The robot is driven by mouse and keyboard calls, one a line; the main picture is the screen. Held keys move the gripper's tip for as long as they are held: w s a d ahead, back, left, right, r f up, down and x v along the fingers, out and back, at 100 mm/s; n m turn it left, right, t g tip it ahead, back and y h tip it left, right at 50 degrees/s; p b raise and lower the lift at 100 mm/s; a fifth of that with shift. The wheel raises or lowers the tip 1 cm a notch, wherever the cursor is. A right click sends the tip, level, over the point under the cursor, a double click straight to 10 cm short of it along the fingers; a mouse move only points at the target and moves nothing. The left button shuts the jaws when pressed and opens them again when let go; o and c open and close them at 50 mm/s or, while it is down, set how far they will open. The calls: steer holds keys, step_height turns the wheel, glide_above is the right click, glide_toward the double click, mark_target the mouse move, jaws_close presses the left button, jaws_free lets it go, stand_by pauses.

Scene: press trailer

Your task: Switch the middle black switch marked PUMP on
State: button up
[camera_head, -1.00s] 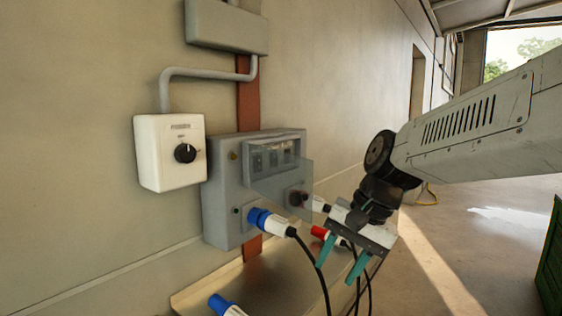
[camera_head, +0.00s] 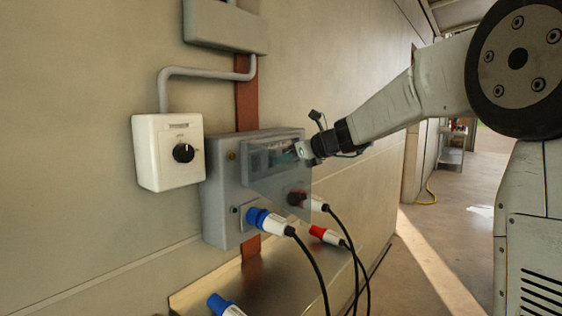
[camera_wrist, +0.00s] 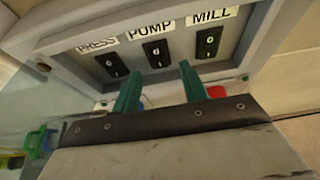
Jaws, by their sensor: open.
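The black PUMP switch (camera_wrist: 157,53) is the middle one of three rockers, under a white label marked PUMP (camera_wrist: 150,29). It sits between the PRESS switch (camera_wrist: 112,65) and the MILL switch (camera_wrist: 208,43). I cannot tell which way its rocker is tipped. My gripper (camera_wrist: 159,69) is open and empty. Its two teal fingers point at the panel, with the PUMP switch between and just beyond their tips. In the head view my gripper (camera_head: 297,150) is at the window of the grey switch box (camera_head: 222,200) and partly hides the switches. Contact cannot be told.
A clear cover flap (camera_head: 285,190) hangs below the window. Blue plug (camera_head: 268,221) and red plug (camera_head: 325,235) with black cables are below. A white box with a black knob (camera_head: 183,153) is on the wall at left. A metal ledge (camera_head: 250,290) runs beneath.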

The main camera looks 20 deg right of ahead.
steer(key=shift+x, duration=1.2)
jaws_close()
steer(key=shift+f+t+y, duration=0.4)
steer(key=shift+t+y, duration=0.5)
steer(key=shift+t, duration=0.3)
